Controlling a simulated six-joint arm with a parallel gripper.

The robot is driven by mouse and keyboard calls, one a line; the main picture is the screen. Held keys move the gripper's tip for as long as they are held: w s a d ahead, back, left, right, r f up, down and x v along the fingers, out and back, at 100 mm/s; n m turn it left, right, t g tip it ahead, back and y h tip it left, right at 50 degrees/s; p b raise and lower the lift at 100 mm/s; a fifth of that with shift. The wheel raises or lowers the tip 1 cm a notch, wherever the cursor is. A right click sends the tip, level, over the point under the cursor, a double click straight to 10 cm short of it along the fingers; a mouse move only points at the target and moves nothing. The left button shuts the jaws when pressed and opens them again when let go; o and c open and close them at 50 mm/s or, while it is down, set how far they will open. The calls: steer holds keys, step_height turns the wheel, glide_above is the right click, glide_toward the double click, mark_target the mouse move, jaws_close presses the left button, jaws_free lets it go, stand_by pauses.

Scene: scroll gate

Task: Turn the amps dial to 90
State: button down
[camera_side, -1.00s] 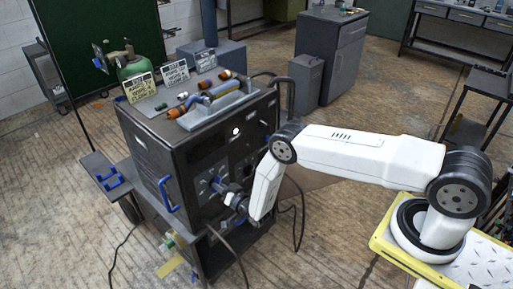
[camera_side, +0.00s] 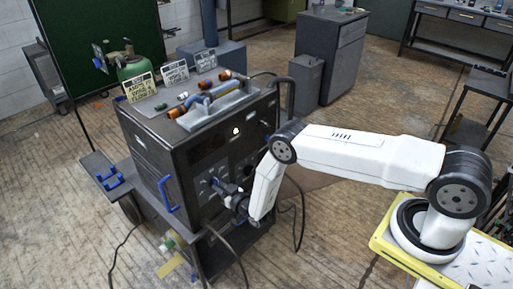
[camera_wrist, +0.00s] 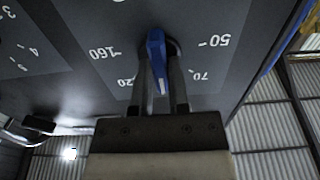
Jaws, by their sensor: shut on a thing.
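The amps dial is a blue knob (camera_wrist: 156,62) on a dark panel, seen in the wrist view. White figures surround it: 160 and a partly covered one ending in 20 on the left, 50 and 70 on the right. Its white mark faces down in the picture, between the 70 and the figure ending in 20; figures there are hidden by my gripper. My gripper (camera_wrist: 160,75) is shut on the knob, one finger on each side. In the side view my gripper (camera_side: 219,189) is at the front of the dark welding machine (camera_side: 190,160).
Another scale with small figures lies on the panel (camera_wrist: 30,45) at the left of the wrist view. The machine has a blue handle (camera_side: 167,194) on its front edge. Cables (camera_side: 240,262) hang below my gripper. Signs (camera_side: 175,73) and a torch (camera_side: 215,92) are on top.

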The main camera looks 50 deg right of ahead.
steer(key=c, duration=0.6)
jaws_free()
steer(key=shift+s, duration=0.15)
steer(key=shift+s, duration=3.8)
steer(key=shift+w, duration=0.1)
